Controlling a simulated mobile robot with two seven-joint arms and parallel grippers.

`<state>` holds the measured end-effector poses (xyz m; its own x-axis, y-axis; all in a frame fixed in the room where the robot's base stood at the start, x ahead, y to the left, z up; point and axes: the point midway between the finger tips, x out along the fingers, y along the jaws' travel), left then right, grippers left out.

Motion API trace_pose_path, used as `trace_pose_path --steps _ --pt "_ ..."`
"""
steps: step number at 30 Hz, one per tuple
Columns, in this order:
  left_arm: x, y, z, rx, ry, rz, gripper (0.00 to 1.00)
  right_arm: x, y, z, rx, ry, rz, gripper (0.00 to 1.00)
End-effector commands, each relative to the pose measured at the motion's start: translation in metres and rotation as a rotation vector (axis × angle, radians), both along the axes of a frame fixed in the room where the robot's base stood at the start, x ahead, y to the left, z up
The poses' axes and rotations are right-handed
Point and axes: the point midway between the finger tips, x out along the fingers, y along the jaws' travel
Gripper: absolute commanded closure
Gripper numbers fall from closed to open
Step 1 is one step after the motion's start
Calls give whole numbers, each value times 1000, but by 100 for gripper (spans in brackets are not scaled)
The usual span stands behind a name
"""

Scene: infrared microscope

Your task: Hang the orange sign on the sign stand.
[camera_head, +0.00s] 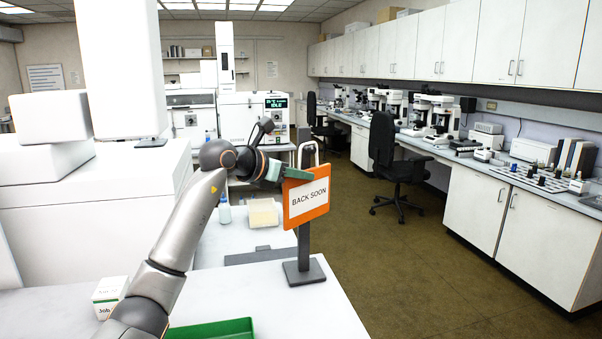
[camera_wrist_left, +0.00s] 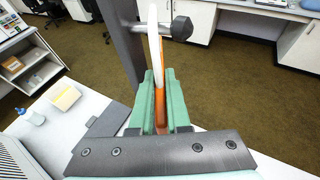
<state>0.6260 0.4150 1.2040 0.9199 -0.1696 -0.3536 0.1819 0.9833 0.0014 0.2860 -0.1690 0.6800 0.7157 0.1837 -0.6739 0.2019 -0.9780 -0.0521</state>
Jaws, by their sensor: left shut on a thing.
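The orange sign (camera_head: 306,197), with a white "BACK SOON" panel, is upright in front of the sign stand's post. The stand's dark base (camera_head: 304,271) rests on the white table. My left gripper (camera_head: 291,174) is shut on the sign near its upper left. In the left wrist view the green fingers (camera_wrist_left: 160,107) clamp the edge-on sign (camera_wrist_left: 160,98). Its pale loop (camera_wrist_left: 154,35) crosses the stand's peg between the dark post (camera_wrist_left: 121,40) and the peg's knob (camera_wrist_left: 181,28). I cannot tell whether the loop is around the peg or beside it. My right gripper is out of view.
A green tray (camera_head: 212,329) and a small white box (camera_head: 109,296) are at the table's front. A pale yellow box (camera_head: 263,213) and a bottle (camera_head: 224,211) stand farther back. Open floor lies right of the table, with a black chair (camera_head: 398,165) beyond.

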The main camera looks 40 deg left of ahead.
Motion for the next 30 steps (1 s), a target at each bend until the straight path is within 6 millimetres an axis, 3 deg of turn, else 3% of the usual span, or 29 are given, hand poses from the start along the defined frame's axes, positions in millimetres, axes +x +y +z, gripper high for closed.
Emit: trace_pose_path --steps 14,15,24,30 --pt "0 0 1 0 -1 0 100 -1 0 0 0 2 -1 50" --pt "0 0 0 0 -1 0 84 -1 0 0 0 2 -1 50" --pt "0 0 0 0 -1 0 51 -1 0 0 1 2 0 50" --pt "0 0 0 0 -1 1 50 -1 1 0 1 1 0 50"
